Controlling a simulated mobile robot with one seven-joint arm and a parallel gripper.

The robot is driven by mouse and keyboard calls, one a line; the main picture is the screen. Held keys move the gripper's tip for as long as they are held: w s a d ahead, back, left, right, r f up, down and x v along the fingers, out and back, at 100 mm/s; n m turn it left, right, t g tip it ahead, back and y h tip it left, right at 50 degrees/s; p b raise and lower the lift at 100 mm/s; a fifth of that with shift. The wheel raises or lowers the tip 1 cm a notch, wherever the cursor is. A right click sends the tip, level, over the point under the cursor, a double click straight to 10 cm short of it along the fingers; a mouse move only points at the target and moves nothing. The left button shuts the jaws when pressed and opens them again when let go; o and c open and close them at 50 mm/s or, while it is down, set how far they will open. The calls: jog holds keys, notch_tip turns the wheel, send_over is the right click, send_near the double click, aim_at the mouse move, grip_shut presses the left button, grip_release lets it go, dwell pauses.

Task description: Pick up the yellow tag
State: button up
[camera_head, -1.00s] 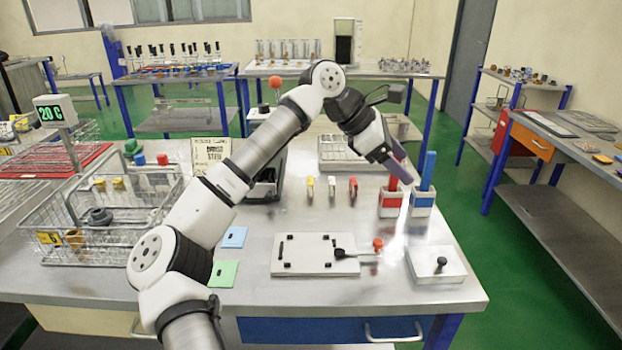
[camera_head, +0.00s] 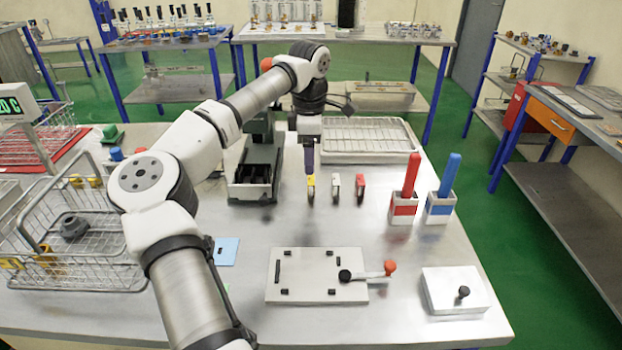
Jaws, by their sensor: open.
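The yellow tag (camera_head: 311,187) stands on the steel table, leftmost in a row with a white tag (camera_head: 335,187) and a red tag (camera_head: 360,187). My gripper (camera_head: 309,170) points down just above the yellow tag, almost in line with it in this view. The jaws are open and seen edge-on, so the gap between them does not show. I cannot tell whether the fingertips touch the tag or how far above it they are.
A dark holder (camera_head: 254,175) stands left of the tags. A wire tray (camera_head: 366,140) lies behind them. Red (camera_head: 404,210) and blue (camera_head: 440,208) holders stand to the right. A white plate with a lever (camera_head: 316,262) lies in front, with bare table between.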

aim_at(311, 179)
jog(key=f+p, duration=0.1)
jog(key=f, duration=0.3)
jog(key=f+p, duration=0.1)
jog(key=f, duration=0.3)
jog(key=shift+w+d+p, duration=0.15)
jog(key=shift+d+p, duration=0.05)
jog(key=shift+p, duration=0.1)
jog(key=c, duration=1)
jog(key=shift+c, duration=0.2)
notch_tip(311, 179, up, 20)
jog(key=b, duration=0.3)
